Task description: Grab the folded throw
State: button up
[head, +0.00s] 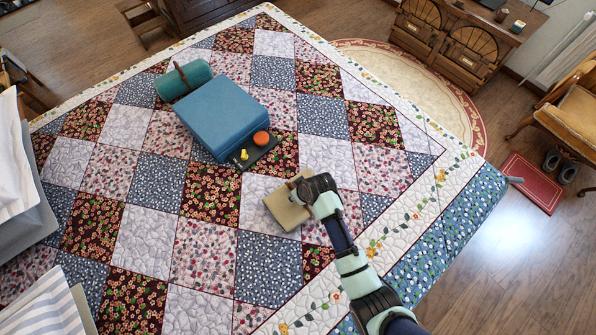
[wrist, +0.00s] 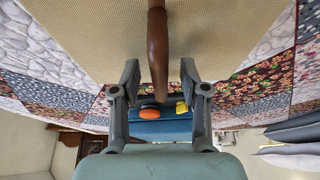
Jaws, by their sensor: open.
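A beige, woven, flat block (head: 284,208), which looks like the folded throw, lies on the patchwork quilt below my gripper. A brown bar-like handle (wrist: 157,45) stands up from it. My gripper (head: 302,188) is open over the beige block and partly hides it in the head view. In the wrist view my gripper (wrist: 160,78) has one finger on each side of the brown handle, with a visible gap on both sides. The fingers do not appear to touch the handle.
A blue box-like block (head: 220,110) lies behind and left, with a dark plate (head: 262,151) carrying an orange round piece (head: 261,138) and a yellow piece (head: 244,155). A green roll with a brown handle (head: 184,79) lies beyond. Pale cushions (head: 15,170) are at the left; nearby quilt is clear.

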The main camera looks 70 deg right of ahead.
jog(key=shift+c, duration=0.4)
grip_shut()
jog(key=shift+r, duration=0.15)
notch_tip(320, 180, up, 20)
dwell(0.4)
